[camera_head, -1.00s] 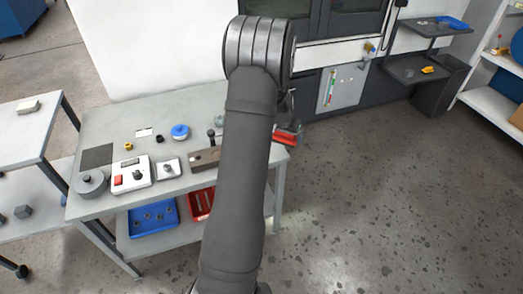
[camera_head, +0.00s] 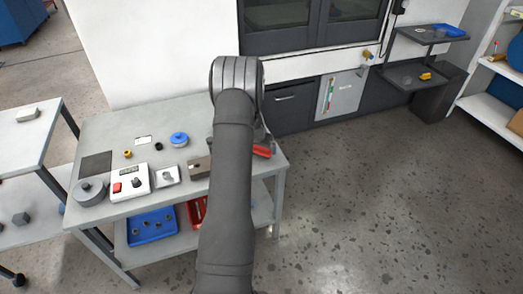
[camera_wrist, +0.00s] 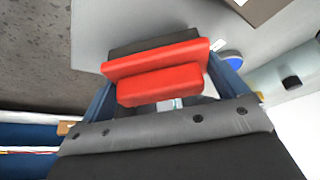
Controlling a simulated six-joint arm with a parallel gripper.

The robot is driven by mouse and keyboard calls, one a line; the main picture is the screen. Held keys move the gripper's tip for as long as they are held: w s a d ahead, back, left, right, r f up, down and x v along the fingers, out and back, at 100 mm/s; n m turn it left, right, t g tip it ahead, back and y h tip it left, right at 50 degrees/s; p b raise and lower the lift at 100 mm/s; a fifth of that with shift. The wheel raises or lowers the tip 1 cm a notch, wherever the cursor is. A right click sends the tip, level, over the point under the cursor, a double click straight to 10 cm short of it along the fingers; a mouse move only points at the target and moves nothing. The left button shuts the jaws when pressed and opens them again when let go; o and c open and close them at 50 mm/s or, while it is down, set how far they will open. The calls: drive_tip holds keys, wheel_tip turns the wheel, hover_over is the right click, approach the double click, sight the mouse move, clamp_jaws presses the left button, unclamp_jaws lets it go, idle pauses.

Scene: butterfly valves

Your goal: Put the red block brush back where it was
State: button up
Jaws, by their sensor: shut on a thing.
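The red block brush (camera_wrist: 158,73) is between the two blue fingers of my gripper (camera_wrist: 165,90) in the wrist view. My gripper is shut on it. A dark strip, which looks like its bristles, shows along the brush's far side. In the head view the red brush (camera_head: 262,151) shows at the right end of the grey workbench (camera_head: 110,128), partly hidden by my arm. Whether it touches the bench top cannot be told.
On the bench are a blue round part (camera_head: 179,139), a brown block (camera_head: 199,167), a white box with a red button (camera_head: 129,182) and a grey cylinder (camera_head: 89,191). A blue tray (camera_head: 151,228) and a red tray (camera_head: 197,210) sit on the lower shelf. Open floor lies to the right.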

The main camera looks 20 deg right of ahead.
drive_tip(key=shift+f, duration=0.9)
drive_tip(key=o, duration=0.7)
drive_tip(key=shift+f, duration=0.15)
drive_tip(key=v, duration=1.2)
drive_tip(key=x, duration=1.2)
drive_tip(key=shift+f, duration=0.1)
drive_tip(key=shift+r, duration=1.2)
